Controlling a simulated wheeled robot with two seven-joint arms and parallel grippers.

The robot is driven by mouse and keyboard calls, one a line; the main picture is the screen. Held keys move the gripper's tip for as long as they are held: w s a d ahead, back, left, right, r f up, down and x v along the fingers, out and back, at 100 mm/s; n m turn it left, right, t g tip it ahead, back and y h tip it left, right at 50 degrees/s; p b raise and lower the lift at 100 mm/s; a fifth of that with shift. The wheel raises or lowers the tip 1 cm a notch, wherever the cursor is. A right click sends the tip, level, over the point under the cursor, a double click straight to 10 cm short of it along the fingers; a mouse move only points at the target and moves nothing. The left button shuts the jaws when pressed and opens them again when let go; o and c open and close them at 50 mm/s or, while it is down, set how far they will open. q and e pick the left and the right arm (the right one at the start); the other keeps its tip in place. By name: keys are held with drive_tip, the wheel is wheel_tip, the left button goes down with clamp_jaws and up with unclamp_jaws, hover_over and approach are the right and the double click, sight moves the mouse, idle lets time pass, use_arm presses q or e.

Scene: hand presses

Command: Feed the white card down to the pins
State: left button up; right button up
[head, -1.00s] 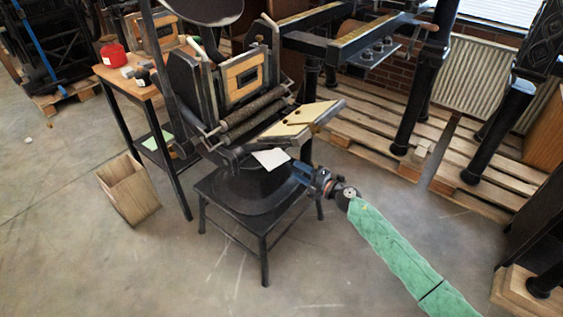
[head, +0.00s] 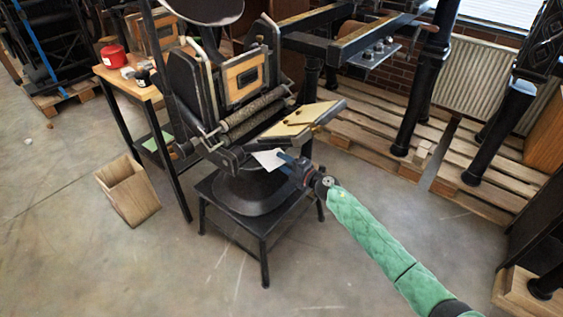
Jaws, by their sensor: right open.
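The white card (head: 266,159) shows at the front of the black hand press (head: 232,160), just below and left of the tan board (head: 298,120). Small dark pins (head: 292,123) sit on that board. My right gripper (head: 284,160) is open at the card's right edge, its blue-grey fingers pointing up and left. The fingers overlap the card's edge in the picture; I cannot tell if they touch it. What lies under the card is hard to make out. My left gripper is not in view.
The press stands on a black stool (head: 264,240). A wooden bin (head: 128,190) is on the floor at left. A wooden side table (head: 120,82) holds a red tin (head: 113,55) and dark jars. Pallets (head: 370,150) and other presses stand at back right. The front floor is clear.

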drive_tip(key=shift+c, duration=0.3)
clamp_jaws()
wheel_tip(320, 180, up, 3)
drive_tip(key=p, duration=0.3)
drive_tip(key=shift+f, duration=0.25)
